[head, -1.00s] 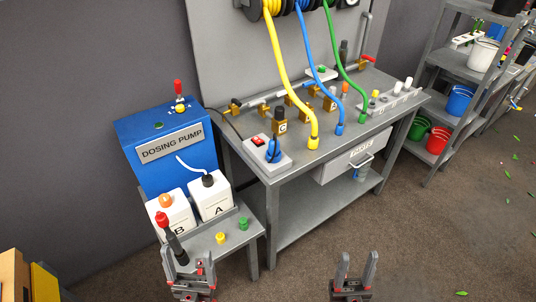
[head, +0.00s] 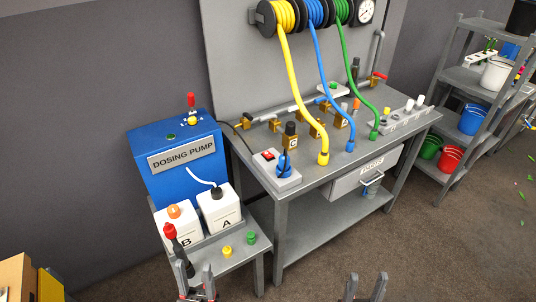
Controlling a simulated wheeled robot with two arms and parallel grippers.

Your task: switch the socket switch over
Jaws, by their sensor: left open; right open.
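The socket switch (head: 268,156) is a small red rocker on a light grey socket box (head: 288,181) at the bench's front left corner. A blue plug (head: 284,168) stands in the box beside the switch. Whether the rocker is on or off is too small to tell. My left gripper (head: 195,277) is open at the bottom edge, below and left of the socket box. My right gripper (head: 366,283) is open and empty at the bottom edge, right of the box. Both are well apart from the switch, and their lower parts are cut off.
Yellow (head: 300,90), blue (head: 327,75) and green (head: 357,75) hoses hang onto the grey bench (head: 310,187). The blue dosing pump (head: 173,150) stands left. A red-topped dark lever (head: 174,243) stands close to my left gripper.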

